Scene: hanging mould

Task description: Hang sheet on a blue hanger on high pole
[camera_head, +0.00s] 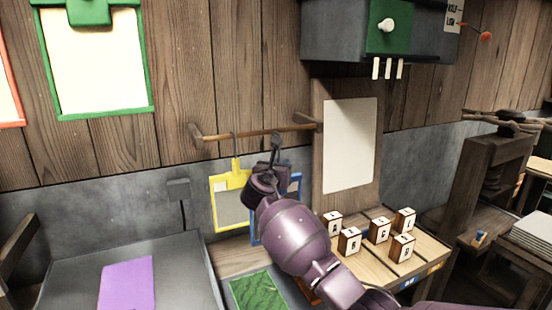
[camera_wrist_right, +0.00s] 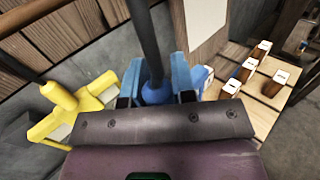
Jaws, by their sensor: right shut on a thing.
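A wooden pole (camera_head: 250,135) runs across the wall. A yellow hanger (camera_head: 217,203) hangs from it by a hook and also shows in the wrist view (camera_wrist_right: 92,97). My right gripper (camera_head: 266,178) is just below the pole, shut on the blue hanger (camera_head: 295,187), right of the yellow one. In the wrist view, the blue hanger (camera_wrist_right: 182,75) sits between the jaws with its dark stem rising. Its hook reaches pole height, but I cannot tell if it rests on the pole. A purple sheet (camera_head: 127,284) lies flat on a grey table. My left gripper is out of view.
A green patterned sheet (camera_head: 258,291) lies on the bench. Several lettered blocks (camera_head: 349,241) stand on a wooden board at right. A tall board with a pale panel (camera_head: 350,145) stands right of the pole. A dark box (camera_head: 335,30) juts out above.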

